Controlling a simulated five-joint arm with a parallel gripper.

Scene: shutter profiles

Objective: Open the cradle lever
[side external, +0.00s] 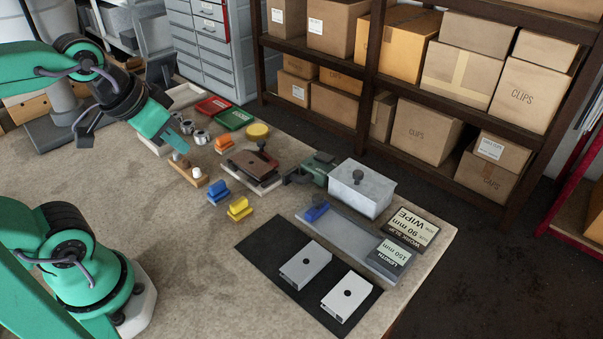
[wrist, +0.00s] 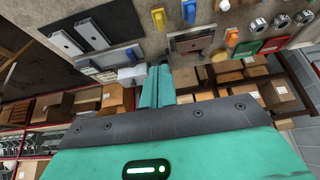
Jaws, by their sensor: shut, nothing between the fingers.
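My gripper (side external: 172,138) is at the upper left of the side external view, raised above the bench over the wooden peg strip. In the wrist view its two teal fingers (wrist: 156,72) lie together, shut and empty. A green clamp-like fixture (side external: 316,168) stands at mid-bench, well to the right of my gripper and apart from it. Left of it sits a brown plate (side external: 250,165) with a black knob on a pale base; the plate also shows in the wrist view (wrist: 193,41). I cannot tell for sure which part is the cradle lever.
Two white profiles (side external: 305,265) lie on a black mat (side external: 262,245) at the front. A grey lidded box (side external: 362,187) stands right of the green fixture. Blue clips (side external: 218,191) and yellow clips (side external: 240,208) lie before the plate.

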